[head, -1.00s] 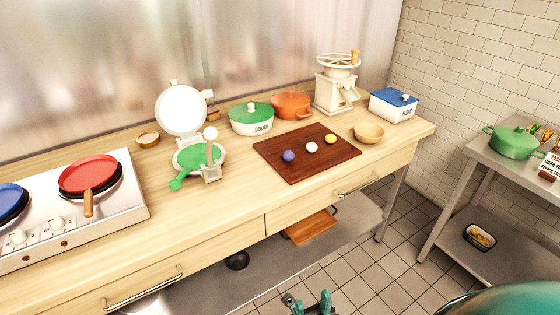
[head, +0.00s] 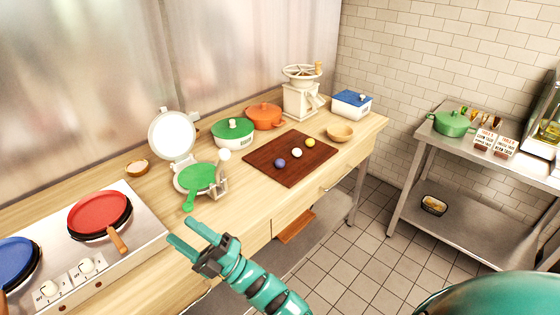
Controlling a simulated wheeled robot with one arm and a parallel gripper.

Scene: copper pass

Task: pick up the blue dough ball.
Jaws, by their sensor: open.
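The blue dough ball (head: 280,163) sits on the dark wooden board (head: 262,172) on the counter. It is the leftmost of three balls, beside a white ball (head: 297,153) and a yellow ball (head: 311,142). My gripper (head: 192,233) is open and empty. It is in front of the tortilla press and left of the board, apart from the blue ball, with its fingers pointing up and left.
The open press (head: 195,178) with a green disc and handle stands left of the board. A stove (head: 142,238) with red and blue pans is at the left. A green-lidded pot (head: 233,132), an orange pot (head: 265,116), a grinder (head: 301,97) and a wooden bowl (head: 340,132) surround the board.

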